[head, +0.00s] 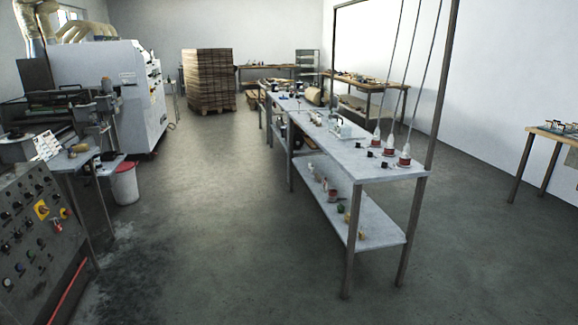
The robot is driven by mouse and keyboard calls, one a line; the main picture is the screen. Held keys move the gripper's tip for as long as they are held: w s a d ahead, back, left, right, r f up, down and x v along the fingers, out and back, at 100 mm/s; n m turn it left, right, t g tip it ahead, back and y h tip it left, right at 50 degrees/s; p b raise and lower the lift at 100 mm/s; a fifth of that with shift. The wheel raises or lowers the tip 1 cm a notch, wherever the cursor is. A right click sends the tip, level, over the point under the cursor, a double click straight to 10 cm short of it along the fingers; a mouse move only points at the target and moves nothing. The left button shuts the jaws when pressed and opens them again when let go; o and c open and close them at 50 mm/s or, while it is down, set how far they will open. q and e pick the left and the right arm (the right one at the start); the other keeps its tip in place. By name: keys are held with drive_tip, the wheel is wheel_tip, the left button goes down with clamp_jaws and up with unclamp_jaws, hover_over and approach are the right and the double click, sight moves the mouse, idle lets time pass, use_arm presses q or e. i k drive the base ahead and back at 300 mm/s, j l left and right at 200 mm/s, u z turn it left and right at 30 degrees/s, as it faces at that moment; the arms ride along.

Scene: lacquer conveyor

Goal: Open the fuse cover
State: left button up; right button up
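I cannot make out a fuse cover for certain in the head view. A dark grey control cabinet (40,232) stands at the lower left, with a sloped front full of knobs and buttons. It carries a yellow plate (41,209) with a red part, and a second yellow and red switch (64,213) to the right of it. A red bar (66,293) runs along its lower edge. Neither of my grippers is in view.
A long metal table (390,172) with a lower shelf holds bottles and small parts. A large white machine (120,85), a white bin (125,185) and stacked boards on a pallet (208,78) stand farther back. The floor (215,240) between cabinet and table is clear.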

sight(340, 125)
drive_tip(key=i, duration=2.5)
drive_tip(key=i+z, duration=0.1)
drive_tip(key=i, duration=0.65)
drive_tip(key=i+j, duration=0.15)
drive_tip(key=i, duration=0.55)
drive_tip(key=i+j+z, duration=0.15)
drive_tip(key=i, duration=0.6)
drive_tip(key=i+z, duration=0.15)
drive_tip(key=i, duration=0.05)
